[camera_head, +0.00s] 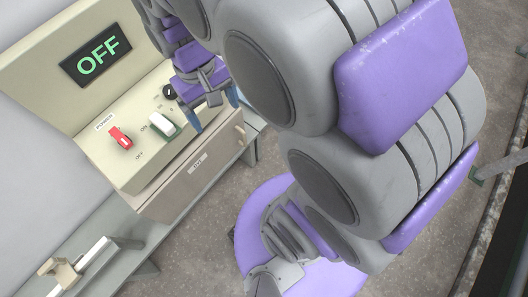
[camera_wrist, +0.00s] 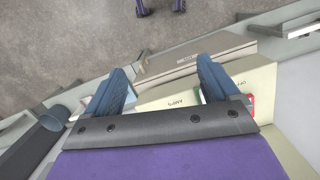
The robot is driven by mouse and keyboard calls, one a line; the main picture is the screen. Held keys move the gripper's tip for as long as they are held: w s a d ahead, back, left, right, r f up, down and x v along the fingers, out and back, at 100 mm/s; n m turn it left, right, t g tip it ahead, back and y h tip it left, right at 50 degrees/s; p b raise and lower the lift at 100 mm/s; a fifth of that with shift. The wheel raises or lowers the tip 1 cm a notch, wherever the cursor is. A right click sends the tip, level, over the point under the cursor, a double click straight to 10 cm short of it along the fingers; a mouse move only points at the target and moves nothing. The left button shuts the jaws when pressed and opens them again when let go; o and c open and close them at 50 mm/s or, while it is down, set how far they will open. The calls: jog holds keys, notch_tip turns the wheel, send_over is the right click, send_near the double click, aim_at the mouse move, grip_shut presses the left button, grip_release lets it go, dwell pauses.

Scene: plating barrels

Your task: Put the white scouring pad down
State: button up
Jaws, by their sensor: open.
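A small white block with a dark green side (camera_head: 163,125) sits on the sloped cream control panel, right of the red switch. I cannot tell whether it is the white scouring pad or a part of the panel. No other thing that looks like the pad shows. My gripper (camera_head: 214,112) is at the right end of the panel, beside the block and apart from it. Its two blue fingers are spread. In the wrist view my gripper (camera_wrist: 163,67) is also open, with nothing seen between the fingers.
The cream control box (camera_head: 100,170) has a red power switch (camera_head: 121,138), a black knob (camera_head: 169,91) and a display reading OFF (camera_head: 96,54). A drawer front (camera_head: 196,166) is below it. A grey ledge (camera_head: 118,240) carries a cream-and-metal fitting (camera_head: 66,270).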

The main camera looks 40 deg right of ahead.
jog(key=s+d+f, duration=0.2)
jog(key=s+d, duration=0.1)
jog(key=s, duration=1.1)
jog(key=shift+s+m, duration=0.25)
jog(key=shift+m, duration=0.15)
jog(key=shift+a, duration=0.1)
